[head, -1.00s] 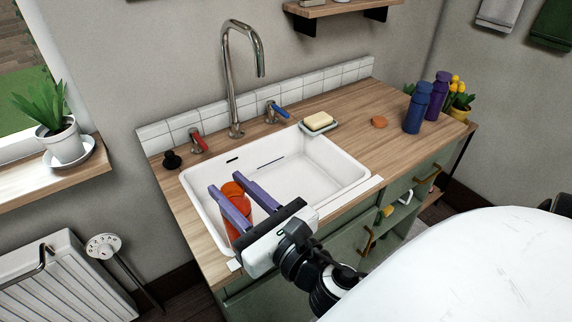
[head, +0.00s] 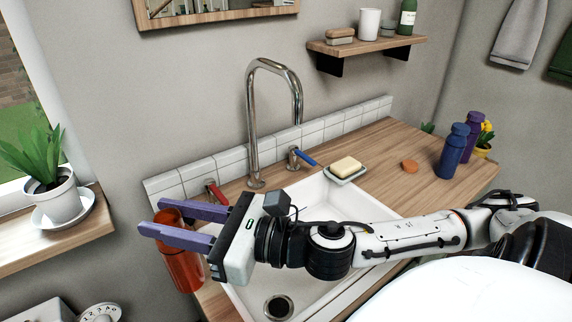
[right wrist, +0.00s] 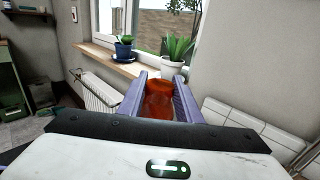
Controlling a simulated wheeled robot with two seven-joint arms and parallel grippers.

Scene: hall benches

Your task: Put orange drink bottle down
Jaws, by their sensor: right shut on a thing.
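My right gripper (head: 153,216) is shut on the orange drink bottle (head: 182,268), with its two purple fingers either side of the bottle's upper part. The bottle looks upright, to the left of the sink basin in the head view. Whether its base touches anything is unclear. In the right wrist view, the red-orange bottle (right wrist: 158,100) sits between the purple fingers of the gripper (right wrist: 160,78). My left gripper is not in view.
The white sink (head: 385,213) lies under my right arm. A tap (head: 253,140), red handle (head: 215,192) and blue handle (head: 302,158) stand behind. Soap dish (head: 346,178), orange disc (head: 410,166), blue bottle (head: 452,152) and purple bottle (head: 474,128) are on the wooden counter (head: 400,140).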

